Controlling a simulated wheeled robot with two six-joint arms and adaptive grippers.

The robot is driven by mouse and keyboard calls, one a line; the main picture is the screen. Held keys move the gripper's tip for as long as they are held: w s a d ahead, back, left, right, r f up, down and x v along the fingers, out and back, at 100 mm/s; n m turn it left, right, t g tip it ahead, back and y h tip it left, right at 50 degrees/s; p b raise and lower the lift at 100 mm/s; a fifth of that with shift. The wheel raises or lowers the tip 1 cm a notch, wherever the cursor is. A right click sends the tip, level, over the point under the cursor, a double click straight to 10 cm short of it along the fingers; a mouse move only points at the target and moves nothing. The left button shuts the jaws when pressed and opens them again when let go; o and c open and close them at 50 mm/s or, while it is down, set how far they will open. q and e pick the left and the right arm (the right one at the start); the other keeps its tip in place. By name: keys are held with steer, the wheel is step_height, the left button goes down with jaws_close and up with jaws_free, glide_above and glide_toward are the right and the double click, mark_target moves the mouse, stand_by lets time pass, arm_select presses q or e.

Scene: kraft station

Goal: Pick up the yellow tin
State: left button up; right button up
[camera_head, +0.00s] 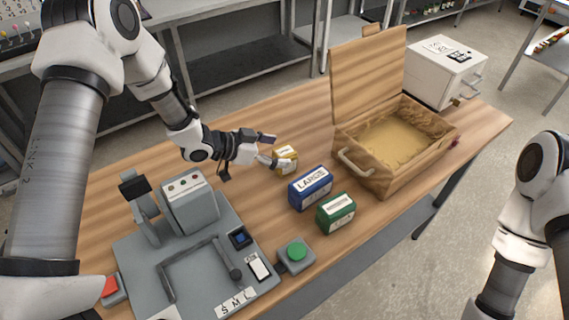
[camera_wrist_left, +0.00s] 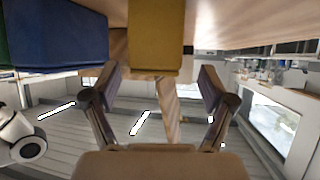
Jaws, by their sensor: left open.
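The yellow tin (camera_head: 286,157) stands on the wooden table, behind the blue tin (camera_head: 310,186) marked LARGE. My left gripper (camera_head: 268,149) is open and close to the yellow tin's left side. In the left wrist view the yellow tin (camera_wrist_left: 156,38) is straight ahead, beyond and between the tips of the open fingers (camera_wrist_left: 158,85). I cannot tell whether a finger touches it. In the head view the gripper hides part of the tin's left side. My right arm shows at the right edge, but its gripper is out of view.
A green tin (camera_head: 336,213) stands in front of the blue tin. An open wooden box (camera_head: 441,126) with a raised lid is to the right, with a white cabinet (camera_head: 440,72) behind it. A grey machine (camera_head: 190,207) and green button (camera_head: 297,251) occupy the front left.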

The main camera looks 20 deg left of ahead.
mark_target(292, 153)
arm_select(q)
steer(key=p+x, duration=0.1)
steer(key=x, duration=0.4)
steer(key=shift+d+f+p, duration=0.1)
steer(key=shift+p, duration=0.3)
steer(key=shift+w+f, duration=0.1)
steer(key=c, duration=1.4)
